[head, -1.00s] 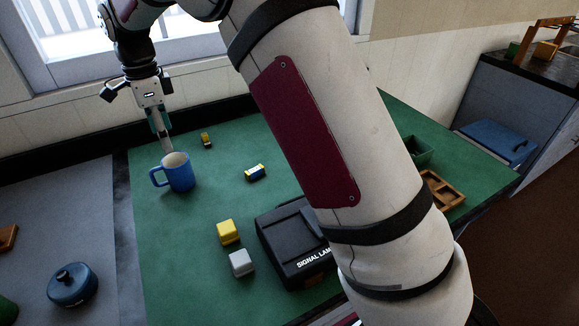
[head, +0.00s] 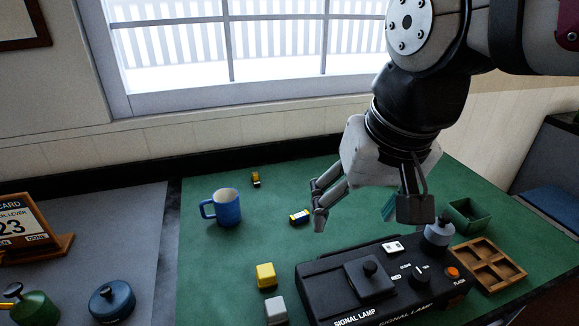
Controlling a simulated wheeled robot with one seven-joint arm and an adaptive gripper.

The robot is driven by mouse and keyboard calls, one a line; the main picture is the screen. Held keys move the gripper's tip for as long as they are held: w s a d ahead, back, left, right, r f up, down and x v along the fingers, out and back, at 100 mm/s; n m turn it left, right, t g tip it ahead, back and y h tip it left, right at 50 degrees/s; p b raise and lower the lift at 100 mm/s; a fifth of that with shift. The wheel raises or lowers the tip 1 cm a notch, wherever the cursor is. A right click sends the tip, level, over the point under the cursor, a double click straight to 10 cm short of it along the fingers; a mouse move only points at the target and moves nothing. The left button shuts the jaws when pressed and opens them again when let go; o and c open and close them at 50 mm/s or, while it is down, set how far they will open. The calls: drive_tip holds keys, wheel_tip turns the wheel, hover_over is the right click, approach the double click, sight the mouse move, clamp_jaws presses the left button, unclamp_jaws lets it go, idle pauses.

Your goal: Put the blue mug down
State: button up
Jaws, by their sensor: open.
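The blue mug (head: 226,207) stands upright on the green mat (head: 205,265), toward its back left, with its handle to the left. My gripper (head: 358,212) is open and empty. It hangs in the air to the right of the mug, above the back of the black signal lamp box, well apart from the mug.
The signal lamp box (head: 330,290) fills the front middle. A green bin (head: 466,214) and a wooden tray (head: 516,272) are at right.

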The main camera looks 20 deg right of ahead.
drive_tip(key=s+f, duration=0.1)
drive_tip(key=s+f+n, duration=0.1)
drive_tip(key=s, duration=0.1)
drive_tip(key=s+d+n, duration=0.1)
drive_tip(key=s, duration=0.1)
drive_tip(key=shift+f, duration=0.4)
drive_tip(key=shift+r+t, duration=0.3)
idle(0.6)
